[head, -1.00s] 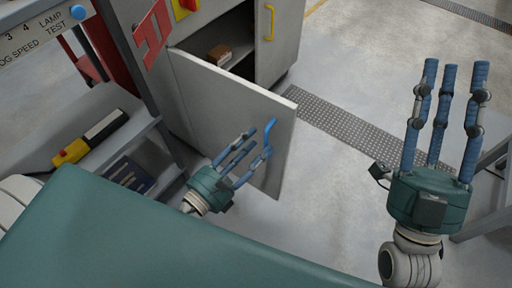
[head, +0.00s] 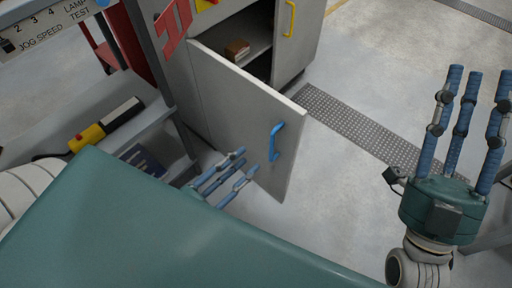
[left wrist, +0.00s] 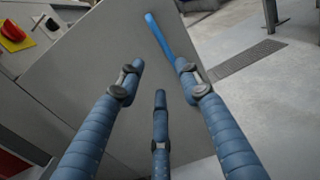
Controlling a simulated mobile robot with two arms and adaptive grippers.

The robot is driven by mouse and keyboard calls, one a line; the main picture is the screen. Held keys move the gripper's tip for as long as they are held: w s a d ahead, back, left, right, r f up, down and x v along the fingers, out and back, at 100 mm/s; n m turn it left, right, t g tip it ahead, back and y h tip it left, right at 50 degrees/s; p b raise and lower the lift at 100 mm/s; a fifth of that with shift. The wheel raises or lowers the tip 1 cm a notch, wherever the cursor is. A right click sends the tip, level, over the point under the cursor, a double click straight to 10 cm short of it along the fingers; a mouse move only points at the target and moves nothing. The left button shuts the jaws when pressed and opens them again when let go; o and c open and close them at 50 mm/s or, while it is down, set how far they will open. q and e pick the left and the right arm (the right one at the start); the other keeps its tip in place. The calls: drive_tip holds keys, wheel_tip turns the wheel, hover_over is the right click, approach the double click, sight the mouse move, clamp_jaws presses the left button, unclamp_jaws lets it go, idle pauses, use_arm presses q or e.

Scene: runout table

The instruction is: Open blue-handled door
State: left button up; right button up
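The blue-handled door (head: 232,108) is a grey cabinet door that stands partly open, swung out from the cabinet (head: 305,40). Its blue handle (head: 275,141) is on the outer face near the free edge, and it also shows in the left wrist view (left wrist: 158,36). My left gripper (head: 234,168) is below and left of the handle, apart from it. Its blue fingers are spread and empty in the left wrist view (left wrist: 160,85), with the handle beyond them. My green body hides its palm in the head view. My right gripper (head: 475,95) is open and empty at the right.
A second cabinet door with a yellow handle (head: 290,18) is shut. A brown box (head: 237,49) lies on the cabinet shelf. A yellow and black tool (head: 105,124) lies on a grey shelf at left. Floor right of the door is clear, with a metal grating (head: 360,130).

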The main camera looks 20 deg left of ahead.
use_arm(q)
drive_tip(key=shift+v, duration=1.6)
